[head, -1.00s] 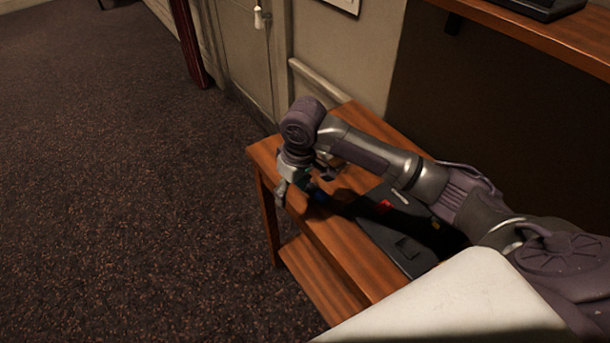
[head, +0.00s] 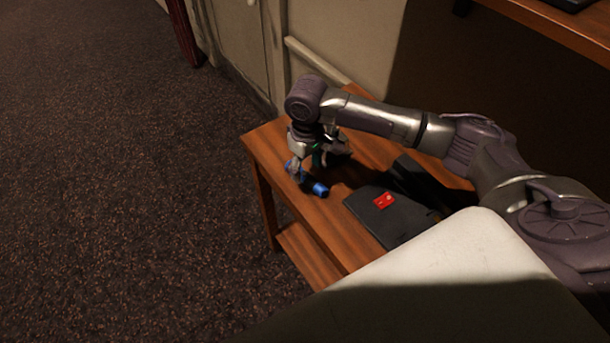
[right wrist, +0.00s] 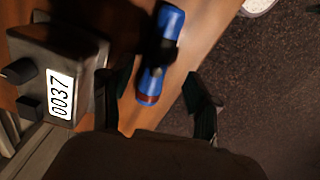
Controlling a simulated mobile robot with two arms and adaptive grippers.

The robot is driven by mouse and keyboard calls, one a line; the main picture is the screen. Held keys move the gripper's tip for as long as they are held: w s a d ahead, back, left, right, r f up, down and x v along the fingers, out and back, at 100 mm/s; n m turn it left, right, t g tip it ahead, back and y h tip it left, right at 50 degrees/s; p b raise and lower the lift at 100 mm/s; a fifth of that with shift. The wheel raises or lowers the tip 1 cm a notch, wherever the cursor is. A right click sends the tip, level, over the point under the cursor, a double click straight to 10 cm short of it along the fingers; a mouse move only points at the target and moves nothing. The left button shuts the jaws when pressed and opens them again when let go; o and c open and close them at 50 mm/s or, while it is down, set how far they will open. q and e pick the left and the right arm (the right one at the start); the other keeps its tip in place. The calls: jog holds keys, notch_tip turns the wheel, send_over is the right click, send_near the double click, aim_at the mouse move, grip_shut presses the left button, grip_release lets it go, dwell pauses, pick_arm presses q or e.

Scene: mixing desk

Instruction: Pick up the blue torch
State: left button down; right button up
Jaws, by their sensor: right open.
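The blue torch (head: 320,189) lies on the wooden side table under my right gripper, partly hidden by it in the head view. In the right wrist view the torch (right wrist: 170,24) is blue with a black middle part and a reddish end. My right gripper (head: 309,168) points down over it and is open. In the right wrist view the fingers (right wrist: 157,80) stand apart, one on each side of the torch's near end. I cannot tell whether they touch it. My left gripper is not in view.
The wooden side table (head: 268,150) has a lower shelf. A dark flat case (head: 405,228) with a red item (head: 384,200) lies to the right. A grey box labelled 0037 (right wrist: 62,82) stands close beside the gripper. Carpet (head: 110,200) is free on the left.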

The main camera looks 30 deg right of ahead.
aim_at(308, 176)
jog(key=f, duration=0.3)
jog(key=shift+s+d+f+p, duration=0.2)
jog(key=shift+f+p, duration=0.15)
jog(key=shift+p, duration=0.05)
jog(key=shift+f, duration=0.3)
jog(key=shift+c, duration=0.3)
grip_shut()
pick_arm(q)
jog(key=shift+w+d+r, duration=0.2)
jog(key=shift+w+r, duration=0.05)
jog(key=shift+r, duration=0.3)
pick_arm(e)
jog(key=shift+w+r, duration=0.1)
jog(key=shift+r, duration=0.4)
jog(key=r, duration=0.2)
jog(key=s+r+b, duration=0.1)
jog(key=shift+d+r, duration=0.25)
jog(key=shift+r, duration=0.05)
pick_arm(q)
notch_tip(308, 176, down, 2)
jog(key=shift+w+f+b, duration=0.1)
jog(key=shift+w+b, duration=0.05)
jog(key=shift+b, duration=0.45)
pick_arm(e)
jog(key=s+d+r, duration=0.3)
jog(key=s+r, duration=0.3)
jog(key=s, duration=0.4)
jog(key=shift+d+r, duration=0.25)
jog(key=shift+d, duration=0.1)
